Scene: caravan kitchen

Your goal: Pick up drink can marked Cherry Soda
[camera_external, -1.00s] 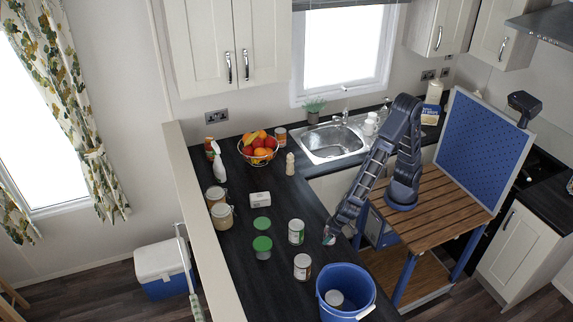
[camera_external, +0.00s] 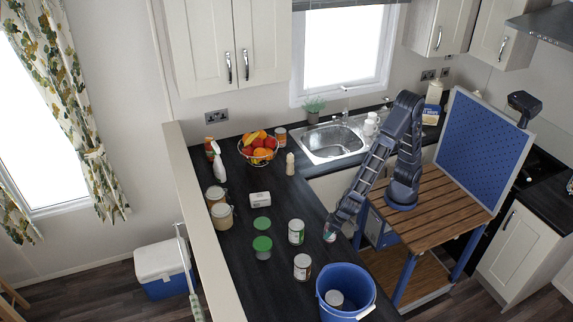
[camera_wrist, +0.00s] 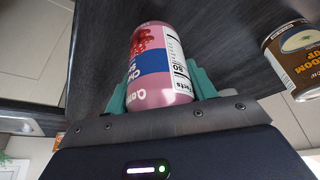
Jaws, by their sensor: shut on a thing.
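The Cherry Soda can (camera_wrist: 160,65) is pink with a blue band and red cherries. In the wrist view it sits between the teal fingers of my gripper (camera_wrist: 160,90), which is shut on it. The lettering is only partly readable. In the outside view my gripper (camera_external: 331,229) is at the right edge of the dark worktop (camera_external: 285,270), and the can (camera_external: 329,237) shows small below it. I cannot tell whether the can touches the worktop.
Two tins (camera_external: 296,231) (camera_external: 302,267) stand left of my gripper; a brown soup tin (camera_wrist: 296,58) shows in the wrist view. A blue bucket (camera_external: 362,280) with a tin inside stands in front.

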